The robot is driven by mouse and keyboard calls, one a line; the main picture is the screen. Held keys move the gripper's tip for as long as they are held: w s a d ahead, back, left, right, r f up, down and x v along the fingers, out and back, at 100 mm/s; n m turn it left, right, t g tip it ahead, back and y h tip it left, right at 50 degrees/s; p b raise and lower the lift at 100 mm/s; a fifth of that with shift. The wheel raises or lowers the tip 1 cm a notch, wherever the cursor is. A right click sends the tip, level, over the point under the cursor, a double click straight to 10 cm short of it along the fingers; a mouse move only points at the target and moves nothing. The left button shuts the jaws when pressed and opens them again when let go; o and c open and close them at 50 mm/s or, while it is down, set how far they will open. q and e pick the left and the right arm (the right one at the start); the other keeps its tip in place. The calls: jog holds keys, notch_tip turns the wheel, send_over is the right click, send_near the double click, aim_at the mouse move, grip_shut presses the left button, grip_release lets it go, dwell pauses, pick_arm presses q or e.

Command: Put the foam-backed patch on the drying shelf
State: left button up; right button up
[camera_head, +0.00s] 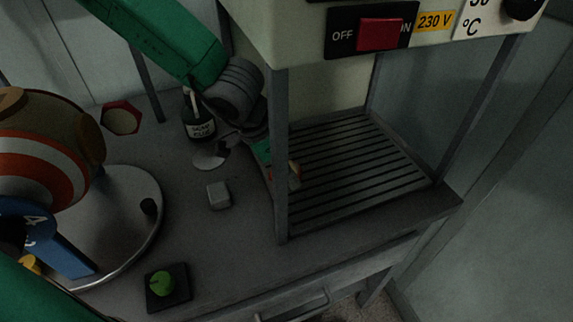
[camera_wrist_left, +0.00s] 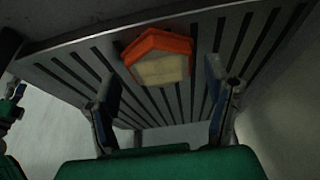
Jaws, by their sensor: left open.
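The foam-backed patch (camera_wrist_left: 160,58) shows in the left wrist view as an orange piece with a cream face, against the slats of the drying shelf (camera_wrist_left: 62,68). In the head view a small part of the patch (camera_head: 295,174) shows at the left side of the slatted shelf (camera_head: 350,170), just behind the front post. My left gripper (camera_head: 265,152) reaches in at that side, partly hidden by the post. In the wrist view its two fingers (camera_wrist_left: 163,95) are spread, with the patch beyond and between them. I cannot tell whether the patch touches a finger.
Posts (camera_head: 280,170) carry a cabinet (camera_head: 300,35) with a red switch above the shelf. A striped ball (camera_head: 45,135) sits on a round plate (camera_head: 150,200) at left. A glue jar (camera_head: 200,128), grey block (camera_head: 219,195), and green object (camera_head: 160,284) on a dark pad stand on the bench.

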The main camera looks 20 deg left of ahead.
pick_arm(q)
jog(key=p+v, duration=0.6)
jog(key=v, duration=0.5)
jog(key=shift+s+a+r, duration=0.1)
jog(key=shift+r, duration=0.05)
